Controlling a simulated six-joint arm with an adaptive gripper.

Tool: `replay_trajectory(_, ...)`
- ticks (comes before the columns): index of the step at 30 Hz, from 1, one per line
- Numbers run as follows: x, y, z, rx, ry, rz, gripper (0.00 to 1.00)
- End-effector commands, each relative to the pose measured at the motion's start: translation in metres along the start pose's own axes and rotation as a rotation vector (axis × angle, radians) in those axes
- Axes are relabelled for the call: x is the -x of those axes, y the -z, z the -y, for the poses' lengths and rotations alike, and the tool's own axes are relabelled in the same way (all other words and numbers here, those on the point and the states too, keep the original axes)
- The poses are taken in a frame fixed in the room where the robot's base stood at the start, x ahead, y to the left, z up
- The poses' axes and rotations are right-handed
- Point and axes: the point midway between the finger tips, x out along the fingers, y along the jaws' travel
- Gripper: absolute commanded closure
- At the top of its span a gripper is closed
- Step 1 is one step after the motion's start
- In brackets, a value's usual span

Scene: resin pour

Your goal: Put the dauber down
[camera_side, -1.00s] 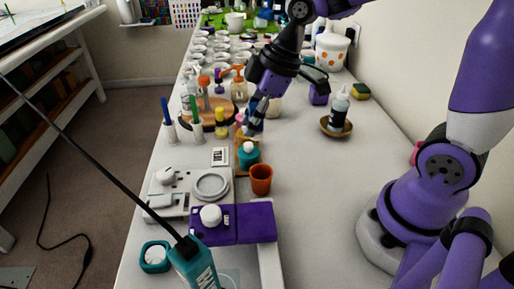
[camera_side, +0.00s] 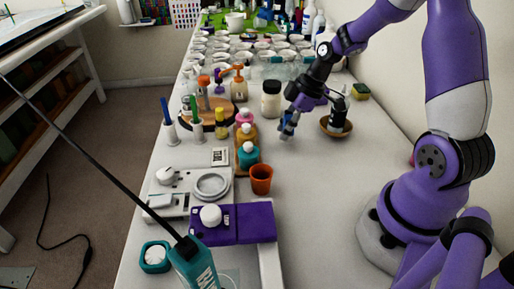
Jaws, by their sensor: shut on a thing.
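My gripper (camera_side: 287,130) is shut, pointing down over the bare table to the right of a row of small capped bottles. The dauber is in its fingers, but it is too small and too much covered to make out its shape. I cannot tell whether its lower end touches the table. The row has a pink-capped bottle (camera_side: 244,117), an amber bottle (camera_side: 246,135) and a teal bottle (camera_side: 248,156).
A brown bowl (camera_side: 325,126) holding a dark bottle (camera_side: 338,112) stands close to the right of my gripper. The white table (camera_side: 330,200) is clear in front.

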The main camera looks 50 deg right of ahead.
Motion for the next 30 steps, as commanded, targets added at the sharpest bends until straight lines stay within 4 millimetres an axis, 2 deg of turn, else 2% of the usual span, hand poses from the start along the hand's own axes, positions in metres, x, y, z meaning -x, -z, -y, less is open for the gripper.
replay_trajectory(3, -0.0103, -0.0041, 0.0005, 0.001, 0.001, 0.0, 1.0)
replay_trajectory(14, -0.0137, -0.0055, 0.0006, 0.001, 0.001, 0.0, 1.0)
replay_trajectory(15, -0.0136, -0.0055, 0.0005, 0.001, 0.0, 0.0, 0.58)
replay_trajectory(16, -0.0134, -0.0054, 0.0004, 0.001, 0.0, 0.0, 0.43)
replay_trajectory(26, -0.0131, -0.0052, 0.0004, 0.001, 0.0, 0.0, 0.43)
replay_trajectory(30, -0.0048, -0.0037, -0.0007, 0.001, -0.005, -0.001, 0.43)
